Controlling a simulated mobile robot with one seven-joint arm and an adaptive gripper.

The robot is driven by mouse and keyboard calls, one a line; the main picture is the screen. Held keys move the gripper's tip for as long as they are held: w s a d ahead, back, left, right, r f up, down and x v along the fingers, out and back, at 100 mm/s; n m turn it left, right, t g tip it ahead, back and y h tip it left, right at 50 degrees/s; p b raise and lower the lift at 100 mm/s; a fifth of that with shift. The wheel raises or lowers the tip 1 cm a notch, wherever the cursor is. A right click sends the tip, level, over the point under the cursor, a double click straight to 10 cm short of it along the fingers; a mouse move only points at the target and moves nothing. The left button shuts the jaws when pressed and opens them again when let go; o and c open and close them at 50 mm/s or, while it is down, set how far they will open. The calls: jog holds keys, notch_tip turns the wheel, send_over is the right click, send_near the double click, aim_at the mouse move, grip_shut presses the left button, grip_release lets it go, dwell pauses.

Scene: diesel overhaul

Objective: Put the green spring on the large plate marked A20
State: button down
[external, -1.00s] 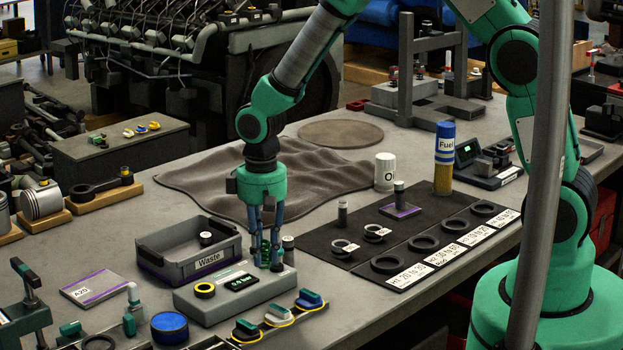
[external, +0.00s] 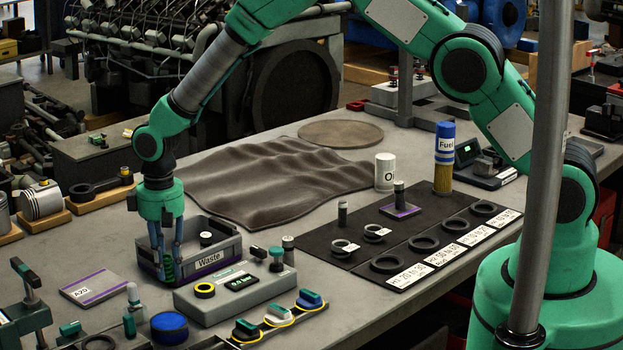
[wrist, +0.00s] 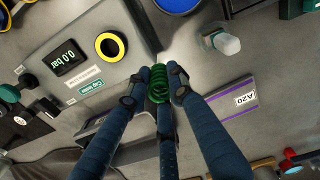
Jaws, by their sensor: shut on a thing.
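The green spring (wrist: 158,82) is between the fingertips of my gripper (wrist: 159,88) in the wrist view, and my gripper is shut on it. In the external view my gripper (external: 167,270) holds the spring (external: 169,268) at the left end of the Waste bin, partly hidden by the fingers. The large plate marked A20 (external: 91,288) lies flat on the bench to the left of the gripper, with a purple stripe and a white label. It also shows in the wrist view (wrist: 226,107), to the right of the fingers. Nothing is seen on the plate.
The grey Waste bin (external: 222,256) stands behind and beside the gripper. A pressure tester box (external: 235,295) is to its right. A blue round cap (external: 169,326) and a small pale bottle (external: 133,295) stand in front, near the plate. A grey cloth (external: 265,185) lies behind.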

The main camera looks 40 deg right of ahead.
jog(key=shift+w+a+f, duration=0.2)
jog(key=shift+w+a, duration=0.1)
jog(key=shift+a, duration=0.35)
jog(key=shift+w+a+f, duration=0.15)
jog(key=shift+w+a, duration=0.15)
jog(key=shift+a, duration=0.3)
jog(key=p, duration=0.2)
send_over(101, 291)
jog(key=shift+f, duration=0.75)
jog(key=shift+f, duration=1.7)
jog(key=shift+f, duration=0.15)
jog(key=c, duration=1.5)
grip_release()
jog(key=shift+c, duration=0.2)
